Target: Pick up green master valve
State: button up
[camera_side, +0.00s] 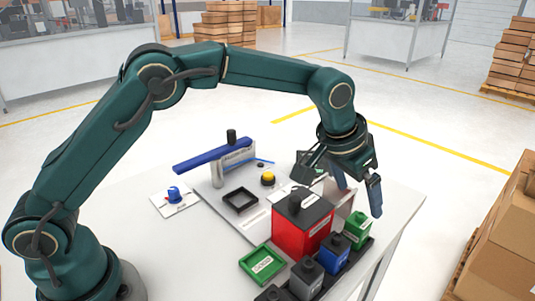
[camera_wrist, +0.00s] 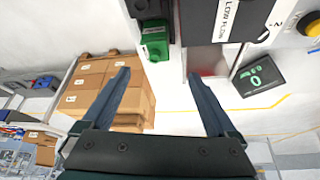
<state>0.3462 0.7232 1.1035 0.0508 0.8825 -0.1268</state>
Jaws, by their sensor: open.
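My gripper (camera_side: 357,190) is open and empty, above the valve in the side view. Both fingers (camera_wrist: 158,74) show in the wrist view with a clear gap between them and nothing held.
The red box (camera_side: 300,228) with a dark lid stands left of the valve. A blue block (camera_side: 334,257) and a grey block (camera_side: 306,278) share the dark rack. A green tray (camera_side: 262,264) lies left of them. Cardboard boxes (camera_side: 505,220) stand off the table's right side.

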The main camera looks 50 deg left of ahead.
aim_at(358, 215)
jog(key=shift+s+d+f+g, duration=0.15)
jog(key=shift+d+f, duration=0.05)
jog(key=shift+f, duration=0.45)
jog(key=shift+s+d+f+g, duration=0.1)
jog(key=shift+d+f+g, duration=0.05)
jog(key=shift+f, duration=0.45)
jog(key=shift+x, duration=2.25)
jog(key=shift+r, duration=0.1)
grip_shut()
